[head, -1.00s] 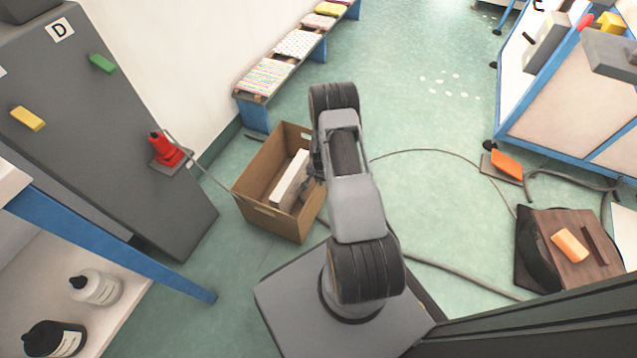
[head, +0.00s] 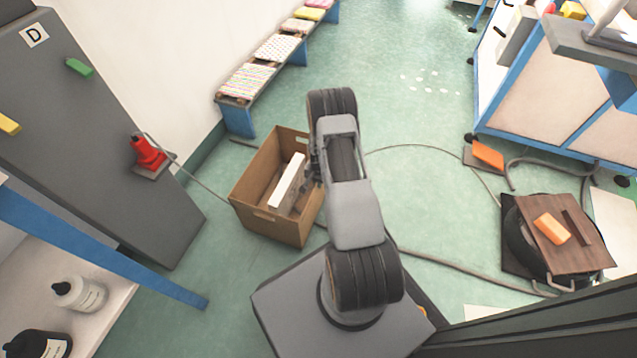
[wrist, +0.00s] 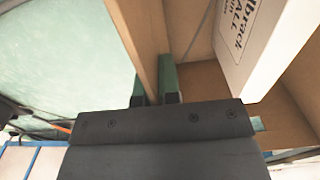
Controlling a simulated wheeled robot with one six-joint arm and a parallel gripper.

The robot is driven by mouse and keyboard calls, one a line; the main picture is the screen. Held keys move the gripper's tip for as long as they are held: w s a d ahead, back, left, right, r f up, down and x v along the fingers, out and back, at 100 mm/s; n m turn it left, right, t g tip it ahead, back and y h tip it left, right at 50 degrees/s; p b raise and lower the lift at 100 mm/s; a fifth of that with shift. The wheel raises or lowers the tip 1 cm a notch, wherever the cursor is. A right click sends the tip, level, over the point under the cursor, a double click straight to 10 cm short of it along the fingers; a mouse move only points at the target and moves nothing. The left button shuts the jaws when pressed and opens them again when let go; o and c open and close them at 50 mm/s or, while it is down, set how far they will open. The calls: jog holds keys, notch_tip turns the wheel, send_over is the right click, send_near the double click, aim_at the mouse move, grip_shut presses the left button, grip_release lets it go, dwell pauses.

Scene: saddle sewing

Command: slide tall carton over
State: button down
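The tall carton (head: 268,226) is a brown open-topped cardboard box on the green floor, left of my arm in the head view. A long white box with dark print (head: 287,182) leans inside it. In the wrist view, the carton's wall (wrist: 146,45) runs down between my two green-tipped fingers, with one finger on each side. My gripper (wrist: 154,92) appears shut on this wall. The printed white box (wrist: 262,40) is to its right, inside the carton. In the head view my fingers are mostly hidden by my arm at the carton's right side.
A bench with cushions (head: 238,115) stands behind. Cables (head: 440,258) cross the floor. A wood-topped stool (head: 575,245) is right. Open floor lies behind my arm.

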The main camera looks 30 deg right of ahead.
jog(key=c, duration=1.2)
grip_release()
jog(key=shift+c, duration=0.2)
jog(key=shift+r, duration=0.1)
notch_tip(320, 180, up, 14)
jog(key=p, duration=0.5)
jog(key=shift+f, duration=0.2)
jog(key=shift+a, duration=0.1)
